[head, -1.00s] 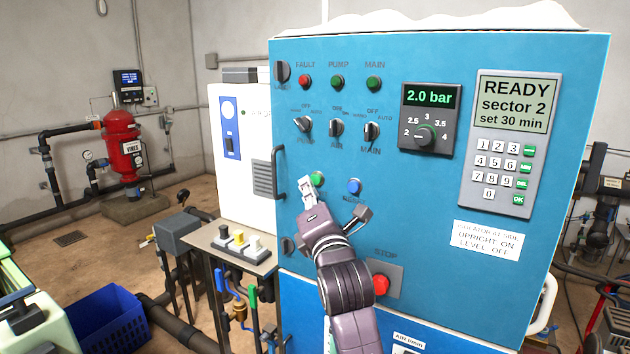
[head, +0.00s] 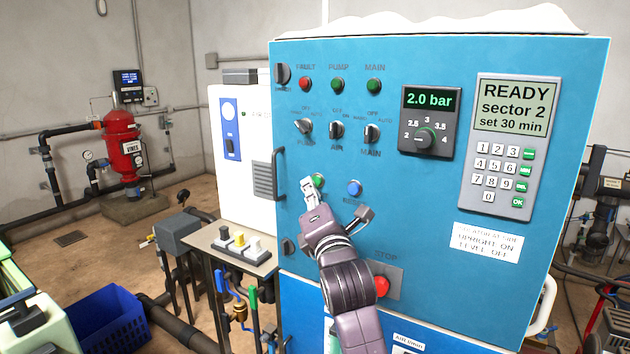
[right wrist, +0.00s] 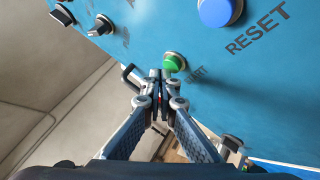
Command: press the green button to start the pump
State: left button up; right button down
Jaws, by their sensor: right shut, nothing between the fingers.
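The green button (head: 319,181) is on the blue cabinet front, left of the blue reset button (head: 354,188). My right gripper (head: 308,183) is shut and empty, its tips beside the button's left edge and partly overlapping it in the head view. In the right wrist view, the closed fingertips (right wrist: 160,75) are just below and left of the green button (right wrist: 173,62). I cannot tell whether they touch it. The blue reset button (right wrist: 220,10) is further up and right there. My left gripper is not in view.
A red stop button (head: 382,286) is close to my right forearm. Selector knobs (head: 304,126) and lamps sit above the button. A black door handle (head: 278,174) stands out to the left. The panel between the button and the pressure dial (head: 424,139) is clear.

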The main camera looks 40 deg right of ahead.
jog(key=shift+w+d, duration=0.2)
jog(key=shift+d, duration=0.25)
dwell(0.7)
jog(key=shift+a, duration=0.15)
jog(key=shift+s+a+p, duration=0.35)
jog(key=shift+a+p, duration=0.1)
jog(key=shift+a, duration=0.15)
jog(key=a, duration=0.1)
jog(key=s+a, duration=0.1)
jog(key=a, duration=0.1)
jog(key=s+a+p, duration=0.1)
jog(key=shift+a, duration=0.3)
dwell(0.3)
dwell(0.7)
